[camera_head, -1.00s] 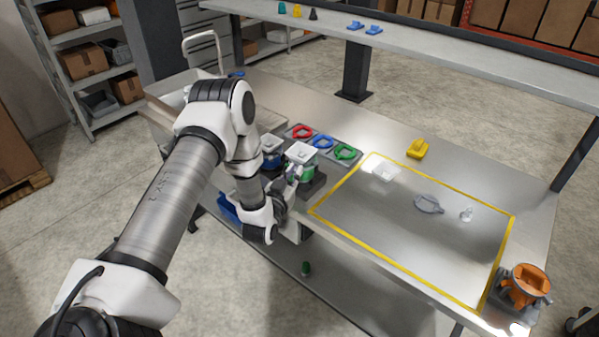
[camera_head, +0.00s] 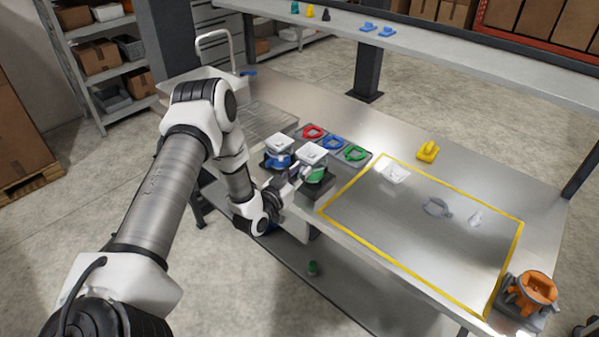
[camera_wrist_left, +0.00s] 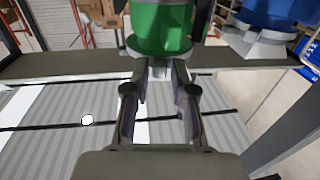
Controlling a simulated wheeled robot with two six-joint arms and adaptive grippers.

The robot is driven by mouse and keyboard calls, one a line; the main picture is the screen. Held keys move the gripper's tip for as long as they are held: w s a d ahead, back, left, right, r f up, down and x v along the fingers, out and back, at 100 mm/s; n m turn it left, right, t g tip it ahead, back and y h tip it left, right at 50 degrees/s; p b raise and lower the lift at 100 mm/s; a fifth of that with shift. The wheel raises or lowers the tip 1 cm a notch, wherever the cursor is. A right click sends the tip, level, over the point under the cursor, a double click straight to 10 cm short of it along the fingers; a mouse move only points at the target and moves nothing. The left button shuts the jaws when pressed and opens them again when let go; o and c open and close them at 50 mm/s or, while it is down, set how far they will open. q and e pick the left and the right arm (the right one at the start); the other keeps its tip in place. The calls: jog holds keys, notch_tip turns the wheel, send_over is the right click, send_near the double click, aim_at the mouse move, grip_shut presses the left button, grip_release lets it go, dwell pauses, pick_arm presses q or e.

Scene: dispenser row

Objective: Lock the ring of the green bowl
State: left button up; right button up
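The green bowl (camera_head: 314,174) stands upright in a dark holder at the front edge of the table, with a white square top above it. In the left wrist view its green body (camera_wrist_left: 162,28) is at the top centre, with a grey ring (camera_wrist_left: 150,53) around its lower part. My left gripper (camera_head: 293,186) is at the front left of the green bowl. In the left wrist view its two fingers (camera_wrist_left: 160,72) stand apart, with their tips close below the ring. I cannot tell whether they touch it. My right gripper is not in view.
A blue bowl (camera_head: 277,160) with a similar white top stands close on the left. Red (camera_head: 313,132), blue (camera_head: 333,142) and green (camera_head: 355,153) ring-shaped pieces lie behind. A yellow-outlined area on the right holds a few small parts. An orange unit (camera_head: 534,290) stands at the right corner.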

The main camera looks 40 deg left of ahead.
pick_arm(q)
jog(key=s, duration=1.2)
jog(key=shift+d, duration=0.35)
